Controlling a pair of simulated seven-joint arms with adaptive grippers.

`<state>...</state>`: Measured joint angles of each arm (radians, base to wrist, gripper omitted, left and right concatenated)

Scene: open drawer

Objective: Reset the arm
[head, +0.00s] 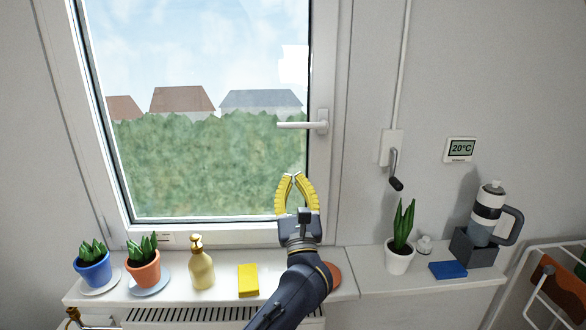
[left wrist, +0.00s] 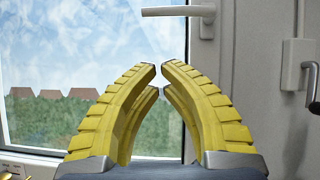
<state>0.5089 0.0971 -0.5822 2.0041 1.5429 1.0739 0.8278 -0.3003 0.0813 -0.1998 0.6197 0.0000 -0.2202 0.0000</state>
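My left gripper (head: 296,175) is in front of the window, below the window handle (head: 303,124). Its yellow curved fingers point up and nothing is between them. In the left wrist view its fingertips (left wrist: 159,67) come together with only a sliver of a gap, so it looks shut and empty. The window handle (left wrist: 178,10) shows above the fingertips there, apart from them. The window (head: 195,110) looks closed, and its handle lies horizontal. My right gripper is in neither view.
On the sill stand a blue pot (head: 94,269), an orange pot (head: 144,268), a gold soap bottle (head: 200,268) and a yellow sponge (head: 248,280). To the right are a white pot (head: 400,258), a blue sponge (head: 448,270), a flask (head: 485,222) and a crank (head: 395,171).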

